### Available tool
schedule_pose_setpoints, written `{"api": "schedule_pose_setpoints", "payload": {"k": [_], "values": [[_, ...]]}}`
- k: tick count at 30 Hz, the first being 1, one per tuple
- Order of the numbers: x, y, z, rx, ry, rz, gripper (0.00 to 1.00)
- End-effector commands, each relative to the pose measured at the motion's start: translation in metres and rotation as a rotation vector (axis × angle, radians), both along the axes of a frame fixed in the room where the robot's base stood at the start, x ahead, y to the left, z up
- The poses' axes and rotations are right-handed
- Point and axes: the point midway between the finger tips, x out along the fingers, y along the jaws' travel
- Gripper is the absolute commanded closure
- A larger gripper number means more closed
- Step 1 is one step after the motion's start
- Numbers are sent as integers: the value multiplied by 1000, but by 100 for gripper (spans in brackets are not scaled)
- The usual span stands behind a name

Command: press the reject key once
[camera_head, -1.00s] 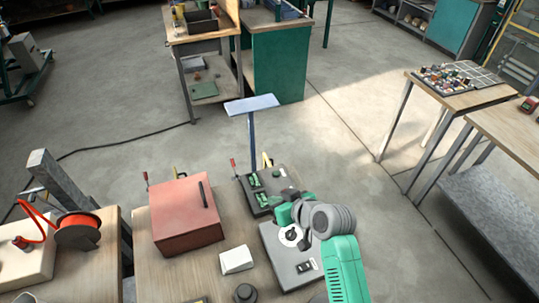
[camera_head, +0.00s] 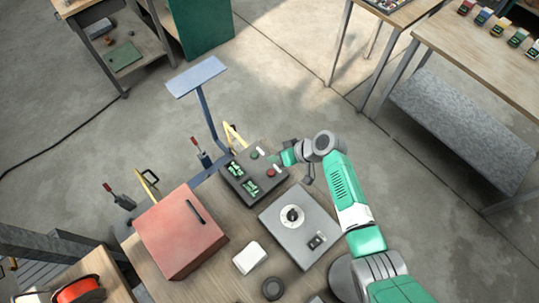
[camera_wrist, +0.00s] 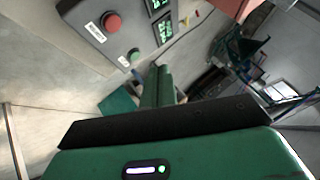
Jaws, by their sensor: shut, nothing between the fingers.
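A dark grey console (camera_head: 238,190) stands at the back of the near bench, with two lit green displays, a red key (camera_head: 271,171) and a green key (camera_head: 254,154). In the wrist view the red key (camera_wrist: 112,22) and green key (camera_wrist: 134,55) have white labels, too small to read, so I cannot confirm which is reject. My gripper (camera_head: 280,160) is at the console's right edge, close to the keys. In the wrist view its green fingers (camera_wrist: 163,72) are together and empty, to the right of the keys. No contact with a key shows.
A grey box with a round dial (camera_head: 287,243) lies in front of the console. A red-brown box (camera_head: 180,232) with a handle stands left. A small white block (camera_head: 249,257) sits between them. A post with a flat blue-grey plate (camera_head: 196,76) rises behind.

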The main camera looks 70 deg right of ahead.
Motion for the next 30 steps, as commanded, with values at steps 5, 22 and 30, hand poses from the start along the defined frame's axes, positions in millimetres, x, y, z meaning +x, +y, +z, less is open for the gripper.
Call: {"api": "schedule_pose_setpoints", "payload": {"k": [5,22,30], "values": [[0,0,-8,-1,0,1,100],[1,0,-84,-2,0,1,100],[0,0,-88,-2,0,0,100]]}}
